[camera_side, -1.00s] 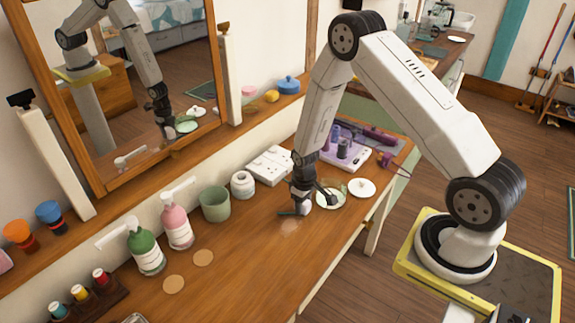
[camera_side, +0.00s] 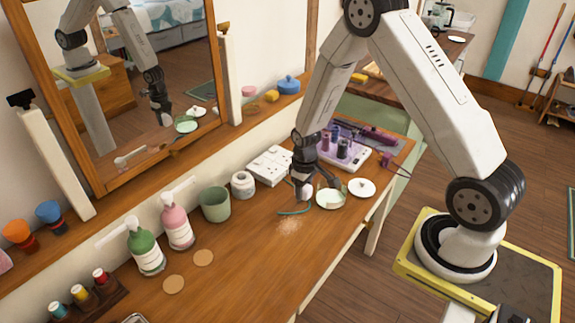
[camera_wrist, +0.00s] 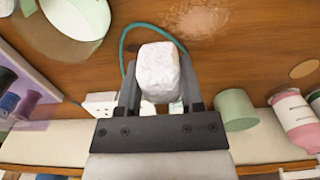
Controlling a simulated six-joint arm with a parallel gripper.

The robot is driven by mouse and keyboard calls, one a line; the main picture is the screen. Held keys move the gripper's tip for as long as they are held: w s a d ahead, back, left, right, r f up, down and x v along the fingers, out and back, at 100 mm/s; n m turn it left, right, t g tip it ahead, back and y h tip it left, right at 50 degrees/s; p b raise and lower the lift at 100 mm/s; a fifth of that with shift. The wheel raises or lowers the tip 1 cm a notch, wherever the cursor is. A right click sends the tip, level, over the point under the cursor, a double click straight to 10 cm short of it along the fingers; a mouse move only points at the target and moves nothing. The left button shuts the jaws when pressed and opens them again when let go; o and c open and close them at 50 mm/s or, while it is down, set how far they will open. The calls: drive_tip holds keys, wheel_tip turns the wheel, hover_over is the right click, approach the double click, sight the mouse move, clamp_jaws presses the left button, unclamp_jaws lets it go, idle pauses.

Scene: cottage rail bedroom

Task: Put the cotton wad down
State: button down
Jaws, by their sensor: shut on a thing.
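The cotton wad (camera_wrist: 158,72) is a white, rough, rounded block in the wrist view. My gripper (camera_wrist: 157,88) is shut on it, one finger on each side. In the side view my gripper (camera_side: 303,190) points down over the dressing table (camera_side: 255,262), and the white wad shows at its tip. It appears a little above the wood; the exact gap is hard to tell. A pale powdery patch (camera_side: 290,226) lies on the wood just in front, also seen in the wrist view (camera_wrist: 195,20).
A thin green loop (camera_side: 293,213) lies close below my gripper. A shallow dish (camera_side: 331,200) and white lid (camera_side: 362,188) are to the right. A green cup (camera_side: 215,205), small jar (camera_side: 243,185) and white box (camera_side: 270,165) stand left. The front wood is largely clear.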

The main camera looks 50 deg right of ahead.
idle(0.3)
drive_tip(key=s+d+r, duration=0.2)
drive_tip(key=s+d, duration=0.1)
drive_tip(key=d, duration=0.7)
drive_tip(key=shift+s+d+r, duration=0.2)
drive_tip(key=shift+d+r, duration=0.1)
drive_tip(key=shift+d, duration=0.05)
drive_tip(key=shift+f, duration=0.1)
drive_tip(key=shift+f, duration=2.85)
drive_tip(key=shift+f, duration=2.1)
drive_tip(key=shift+f, duration=0.15)
